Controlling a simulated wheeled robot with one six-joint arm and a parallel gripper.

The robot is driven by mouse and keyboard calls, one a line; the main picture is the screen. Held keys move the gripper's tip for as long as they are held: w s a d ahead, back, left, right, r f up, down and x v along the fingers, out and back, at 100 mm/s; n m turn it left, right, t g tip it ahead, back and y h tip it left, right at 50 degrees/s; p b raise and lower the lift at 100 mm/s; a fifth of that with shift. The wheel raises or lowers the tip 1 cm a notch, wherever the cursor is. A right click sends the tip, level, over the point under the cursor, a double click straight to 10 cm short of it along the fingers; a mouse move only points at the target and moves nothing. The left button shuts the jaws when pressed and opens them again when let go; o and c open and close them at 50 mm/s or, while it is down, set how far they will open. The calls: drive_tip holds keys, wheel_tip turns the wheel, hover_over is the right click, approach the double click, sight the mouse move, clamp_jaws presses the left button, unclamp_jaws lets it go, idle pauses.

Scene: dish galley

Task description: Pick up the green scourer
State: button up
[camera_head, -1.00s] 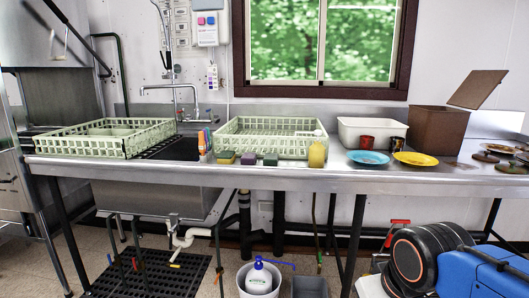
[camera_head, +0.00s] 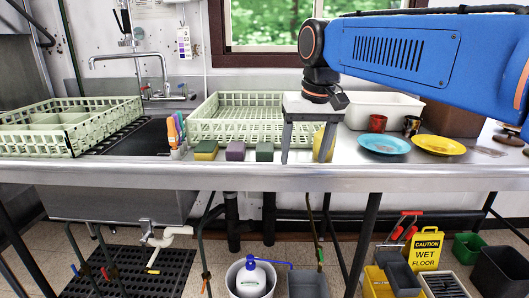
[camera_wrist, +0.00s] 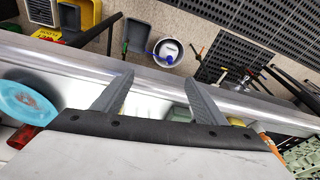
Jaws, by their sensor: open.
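The green scourer (camera_head: 264,152) is a small dark green block on the steel counter near its front edge, right of a purple block (camera_head: 235,151). My gripper (camera_head: 306,158) points down with its two grey fingers wide apart. It is empty and stands just right of the scourer in the head view. In the wrist view my gripper (camera_wrist: 157,80) shows both fingers spread over the counter. A dark green patch (camera_wrist: 179,113) near the right finger may be the scourer, partly hidden by the gripper body.
A yellow-green sponge (camera_head: 205,150) and upright coloured markers (camera_head: 176,132) stand further left. A yellow bottle (camera_head: 322,146) is behind my right finger. A pale green rack (camera_head: 235,125) stands behind the blocks. A blue plate (camera_head: 384,144) and yellow plate (camera_head: 438,145) lie to the right.

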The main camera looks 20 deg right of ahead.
sight(265, 146)
drive_tip(key=w+a+r+m+g, duration=0.1)
drive_tip(key=w+a+r, duration=0.1)
drive_tip(key=w+r, duration=0.55)
drive_tip(key=w+a+r+m+g, duration=0.15)
drive_tip(key=w+r, duration=0.35)
drive_tip(key=w, duration=0.5)
drive_tip(key=shift+n, duration=0.25)
drive_tip(key=f, duration=1.1)
drive_tip(key=a+f, duration=0.1)
drive_tip(key=f, duration=0.5)
drive_tip(key=shift+w+a, duration=0.1)
drive_tip(key=shift+w, duration=0.05)
drive_tip(key=c, duration=1.1)
